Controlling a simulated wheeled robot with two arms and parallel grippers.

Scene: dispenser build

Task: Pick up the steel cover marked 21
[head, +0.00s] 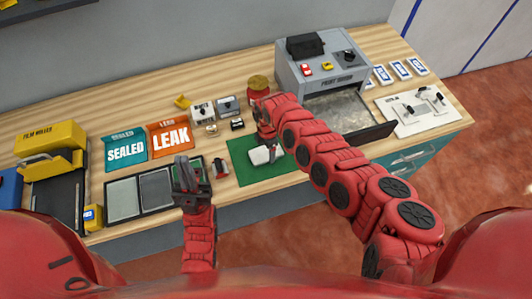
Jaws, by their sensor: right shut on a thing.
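I cannot read the number 21 on anything, so I cannot tell which piece is the steel cover. A small white piece (261,156) shows over the green mat (248,174). My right gripper (274,151) points down over the mat and is shut on what looks like this white piece; the arm hides much of the grip. I cannot tell whether the piece touches the mat. My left gripper (187,172) is over the right part of a black tray with grey panels (123,199). Its fingers are dark and blurred together, and I see nothing clearly held.
A grey machine (318,73) with an open drawer (340,112) stands at the back right. A white board with fittings (418,110) is right of it. A yellow machine (50,150) is far left.

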